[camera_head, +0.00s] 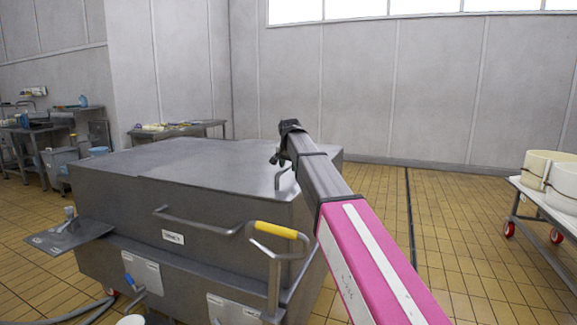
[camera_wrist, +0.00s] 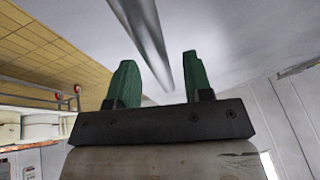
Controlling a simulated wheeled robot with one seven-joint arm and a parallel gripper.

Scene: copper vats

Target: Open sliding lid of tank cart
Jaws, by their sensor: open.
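The tank cart (camera_head: 190,235) is a large grey metal box on the left in the head view. Its flat lid (camera_head: 190,160) covers the top. A small upright metal handle (camera_head: 281,178) stands near the lid's right edge. My gripper (camera_head: 278,154) is at that handle, small and dark in the head view, its fingers hard to make out. In the wrist view my gripper (camera_wrist: 158,68) has two green fingers spread apart. The metal bar of the handle (camera_wrist: 143,30) runs down into the gap between them. I cannot tell whether a finger touches it.
A long side handle (camera_head: 195,224) and a yellow-gripped push bar (camera_head: 276,230) stick out from the cart's front. A side shelf (camera_head: 70,238) juts out left. A cart with white tubs (camera_head: 562,180) stands right. Tiled floor (camera_head: 455,230) is clear between.

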